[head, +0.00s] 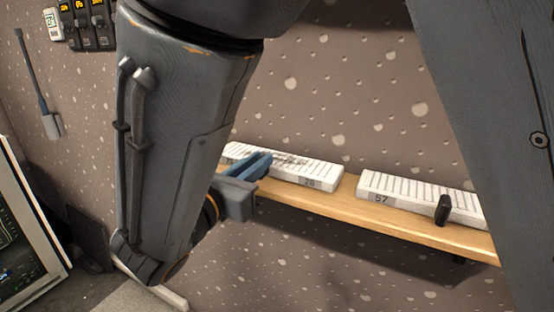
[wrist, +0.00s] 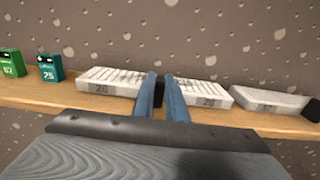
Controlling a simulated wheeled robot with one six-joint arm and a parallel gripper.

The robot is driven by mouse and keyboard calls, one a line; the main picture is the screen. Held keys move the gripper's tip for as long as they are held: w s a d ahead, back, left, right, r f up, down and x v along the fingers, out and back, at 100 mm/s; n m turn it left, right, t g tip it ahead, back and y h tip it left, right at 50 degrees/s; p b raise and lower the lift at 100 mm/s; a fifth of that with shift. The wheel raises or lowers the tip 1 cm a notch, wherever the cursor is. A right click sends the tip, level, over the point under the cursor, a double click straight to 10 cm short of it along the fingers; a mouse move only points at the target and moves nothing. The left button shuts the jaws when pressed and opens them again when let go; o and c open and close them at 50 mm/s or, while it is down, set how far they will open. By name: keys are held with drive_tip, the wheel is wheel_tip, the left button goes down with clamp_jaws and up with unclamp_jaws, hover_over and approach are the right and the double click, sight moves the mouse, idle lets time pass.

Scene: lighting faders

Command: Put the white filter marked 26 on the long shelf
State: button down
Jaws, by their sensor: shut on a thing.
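The white filter marked 26 (head: 318,172) is a long, flat, ribbed slab at the long wooden shelf (head: 345,200), beside the wall. In the wrist view the filter (wrist: 118,76) shows on both sides of my fingers, with a number at each end. My gripper (wrist: 160,90) is shut on a dark grip at the filter's middle. In the head view my gripper (head: 258,165) covers part of the filter. The filter looks level and appears to lie on the shelf, but I cannot tell whether it bears its full weight there.
A second white filter (head: 415,193), marked 57, lies to the right on the shelf with a black grip. Teal (wrist: 51,70) and green (wrist: 10,64) blocks stand at the shelf's left in the wrist view. A screen (head: 25,235) is at the head view's left.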

drive_tip(key=c, duration=1.8)
unclamp_jaws()
drive_tip(key=shift+f, duration=0.1)
drive_tip(key=shift+o, duration=0.2)
drive_tip(key=shift+s+a, duration=0.15)
drive_tip(key=shift+s, duration=0.05)
drive_tip(key=p+v, duration=0.4)
drive_tip(key=v, duration=0.7)
drive_tip(key=shift+s+p, duration=0.3)
drive_tip(key=shift+a, duration=0.15)
